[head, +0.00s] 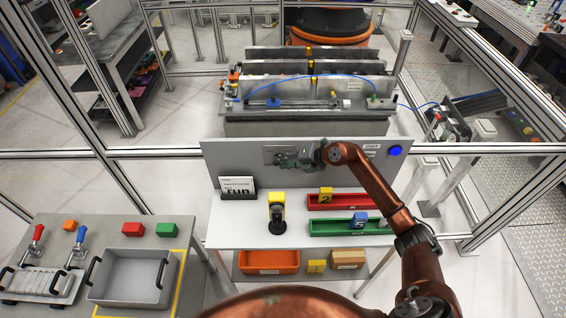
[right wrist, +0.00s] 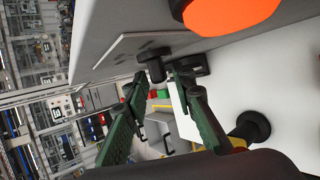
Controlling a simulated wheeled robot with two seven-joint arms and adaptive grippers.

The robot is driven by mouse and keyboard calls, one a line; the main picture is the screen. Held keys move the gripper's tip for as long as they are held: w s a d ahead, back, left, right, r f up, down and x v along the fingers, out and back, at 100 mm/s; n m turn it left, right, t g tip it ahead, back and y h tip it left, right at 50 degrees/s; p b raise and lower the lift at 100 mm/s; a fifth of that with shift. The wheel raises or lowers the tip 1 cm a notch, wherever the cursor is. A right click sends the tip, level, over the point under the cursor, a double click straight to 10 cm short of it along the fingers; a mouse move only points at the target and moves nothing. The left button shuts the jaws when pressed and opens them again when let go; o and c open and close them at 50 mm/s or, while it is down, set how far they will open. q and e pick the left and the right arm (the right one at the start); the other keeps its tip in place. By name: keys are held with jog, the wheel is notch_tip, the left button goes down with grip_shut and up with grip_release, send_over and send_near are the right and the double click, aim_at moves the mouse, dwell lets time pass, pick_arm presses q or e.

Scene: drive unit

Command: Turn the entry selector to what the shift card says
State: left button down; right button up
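The shift card (head: 238,188) stands in a black holder at the left of the white table; its large word reads "run" and its smaller lines are too small to read. The selector plate (head: 272,150) is on the upright grey panel, partly hidden by my right gripper (head: 286,158). In the right wrist view the black selector knob (right wrist: 153,65) sticks out from its plate (right wrist: 120,52). My right gripper (right wrist: 160,85) is open, its green fingers apart, with the knob near and between the tips; contact cannot be told. The knob's setting is not readable. My left gripper is not in view.
A blue round button (head: 395,150) is on the panel's right. A yellow device on a black stand (head: 276,210), a red tray (head: 335,203) and a green tray (head: 335,228) stand on the table. An orange disc (right wrist: 225,12) is close to the right wrist camera.

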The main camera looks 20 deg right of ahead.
grip_shut()
jog(key=shift+w+a+f+n+g+h+b, duration=0.1)
jog(key=shift+a+n+g+h+b, duration=0.65)
jog(key=shift+h, duration=2.3)
jog(key=shift+w+a+r+n+g+h+b, duration=0.1)
jog(key=shift+n+g+h+b, duration=0.8)
jog(key=shift+h+b, duration=1.55)
jog(key=shift+w+a+f+n+g+h+b, duration=0.1)
jog(key=shift+a+n+g+h+b, duration=0.7)
jog(key=shift+h, duration=2.9)
jog(key=shift+d+m+g, duration=0.25)
jog(key=shift+d, duration=0.15)
